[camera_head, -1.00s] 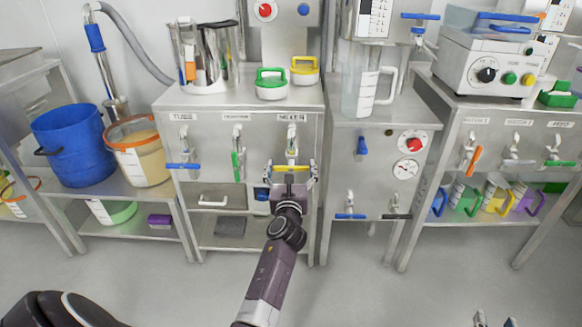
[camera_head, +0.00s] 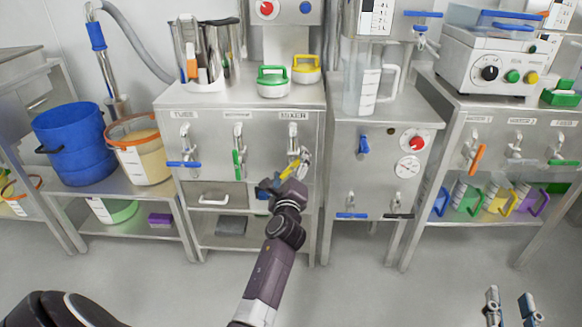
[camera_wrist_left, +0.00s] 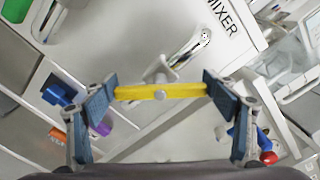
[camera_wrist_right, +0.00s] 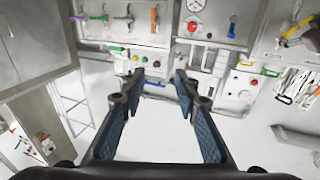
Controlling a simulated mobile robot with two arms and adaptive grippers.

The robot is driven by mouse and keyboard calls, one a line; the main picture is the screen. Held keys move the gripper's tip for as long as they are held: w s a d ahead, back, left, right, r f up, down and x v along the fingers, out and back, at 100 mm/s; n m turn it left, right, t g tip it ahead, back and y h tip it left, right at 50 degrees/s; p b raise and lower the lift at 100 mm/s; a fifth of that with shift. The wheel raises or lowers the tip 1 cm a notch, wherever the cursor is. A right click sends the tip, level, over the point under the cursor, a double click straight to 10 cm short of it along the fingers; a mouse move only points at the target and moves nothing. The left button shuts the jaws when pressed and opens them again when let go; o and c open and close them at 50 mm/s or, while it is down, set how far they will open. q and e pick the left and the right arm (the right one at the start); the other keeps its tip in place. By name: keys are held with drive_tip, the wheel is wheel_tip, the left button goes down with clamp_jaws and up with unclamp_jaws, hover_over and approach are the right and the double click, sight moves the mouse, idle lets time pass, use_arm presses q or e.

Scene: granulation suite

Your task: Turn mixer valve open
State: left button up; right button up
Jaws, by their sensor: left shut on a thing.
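The mixer valve has a yellow lever (camera_head: 291,168) under the MIXER label (camera_head: 293,115) on the steel cabinet front. In the head view the lever is tilted, its right end higher. My left gripper (camera_head: 285,174) is shut on this lever. In the left wrist view the yellow lever (camera_wrist_left: 160,92) spans between the two fingers of my left gripper (camera_wrist_left: 160,89), one at each end. The valve's metal body (camera_wrist_left: 185,58) shows behind it. My right gripper (camera_head: 510,306) is open and empty, low at the right, far from the valve; its parted fingers also show in the right wrist view (camera_wrist_right: 155,84).
Left of the mixer valve are a green lever (camera_head: 238,164) pointing down and a blue lever (camera_head: 184,164) lying level. A drawer handle (camera_head: 213,200) and shelf sit below. A cabinet with a red knob (camera_head: 415,140) stands to the right. The floor in front is clear.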

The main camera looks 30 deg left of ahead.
use_arm(q)
drive_tip(key=n, duration=0.3)
drive_tip(key=n+b, duration=0.1)
drive_tip(key=n, duration=0.1)
drive_tip(key=shift+f, duration=0.25)
drive_tip(key=shift+a+n, duration=0.1)
drive_tip(key=shift+n, duration=1.4)
use_arm(e)
wheel_tip(320, 180, up, 8)
drive_tip(key=s+t+y, duration=0.1)
drive_tip(key=t, duration=0.3)
drive_tip(key=shift+s+a+y, duration=0.25)
drive_tip(key=shift+s+y, duration=0.05)
drive_tip(key=shift+s, duration=0.05)
use_arm(q)
drive_tip(key=o, duration=1.2)
drive_tip(key=shift+c, duration=0.2)
